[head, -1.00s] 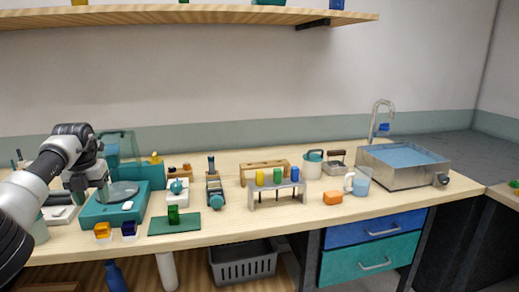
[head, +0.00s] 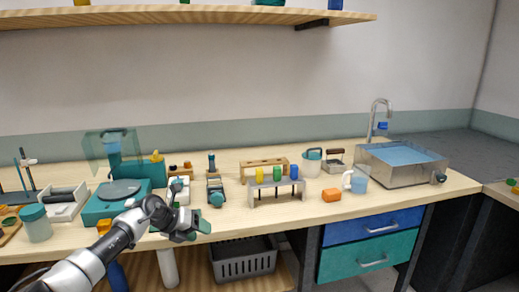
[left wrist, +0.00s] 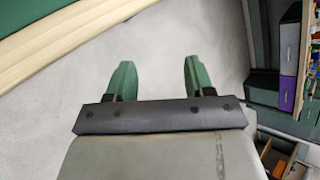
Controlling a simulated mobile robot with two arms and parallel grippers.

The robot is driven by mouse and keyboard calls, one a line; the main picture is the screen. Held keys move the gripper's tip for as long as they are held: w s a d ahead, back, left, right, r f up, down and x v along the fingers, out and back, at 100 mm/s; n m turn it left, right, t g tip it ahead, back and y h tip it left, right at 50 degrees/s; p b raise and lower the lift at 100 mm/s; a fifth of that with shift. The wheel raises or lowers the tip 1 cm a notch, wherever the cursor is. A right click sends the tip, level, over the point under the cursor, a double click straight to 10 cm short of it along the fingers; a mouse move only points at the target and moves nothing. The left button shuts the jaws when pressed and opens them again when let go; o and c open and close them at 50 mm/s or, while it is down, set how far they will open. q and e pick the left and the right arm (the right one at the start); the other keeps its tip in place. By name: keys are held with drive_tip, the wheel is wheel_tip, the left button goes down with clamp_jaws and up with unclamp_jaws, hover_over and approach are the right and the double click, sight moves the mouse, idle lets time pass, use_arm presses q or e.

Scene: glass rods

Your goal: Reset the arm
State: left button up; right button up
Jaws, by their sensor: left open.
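My left arm reaches in from the lower left in the head view, low at the front of the bench (head: 330,216). My left gripper (head: 193,226) is over or just in front of the bench's front edge and hides part of what lies behind it. In the left wrist view its two green fingers (left wrist: 160,78) stand apart with nothing between them. Beyond them is a plain pale grey surface, with a wooden edge at the upper left. My right gripper is in neither view.
A teal device with a round plate (head: 119,190) stands behind my left arm. A grey crate (head: 243,263) sits below.

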use_arm(q)
drive_tip(key=s+d+f+n+t+h, duration=0.1)
drive_tip(key=s+d+n+t+h, duration=0.25)
drive_tip(key=d+n, duration=0.2)
drive_tip(key=s+d+n+t+h, duration=0.2)
drive_tip(key=s+d+n+t, duration=0.25)
drive_tip(key=d, duration=0.25)
drive_tip(key=s+a+f+n+g+y, duration=0.1)
drive_tip(key=s+a+f+n+y, duration=0.5)
drive_tip(key=s+n, duration=0.45)
drive_tip(key=s+a+f+n+y, duration=0.5)
drive_tip(key=s+a+n+y, duration=0.3)
drive_tip(key=n, duration=0.3)
drive_tip(key=s+a+f+n+g, duration=0.1)
drive_tip(key=s+g, duration=0.3)
drive_tip(key=s, duration=0.7)
drive_tip(key=s+a+f+n+g, duration=0.15)
drive_tip(key=s+g, duration=0.35)
drive_tip(key=s, duration=0.5)
wheel_tip(320, 180, down, 24)
drive_tip(key=s+d+g+p, duration=0.1)
drive_tip(key=p, duration=0.2)
drive_tip(key=s+a+f+g+p, duration=0.1)
drive_tip(key=s+a+f+p, duration=0.1)
drive_tip(key=s+f, duration=1.1)
drive_tip(key=s, duration=0.3)
drive_tip(key=shift+a+f+h, duration=0.15)
drive_tip(key=shift+a+h, duration=0.2)
drive_tip(key=shift+a, duration=0.05)
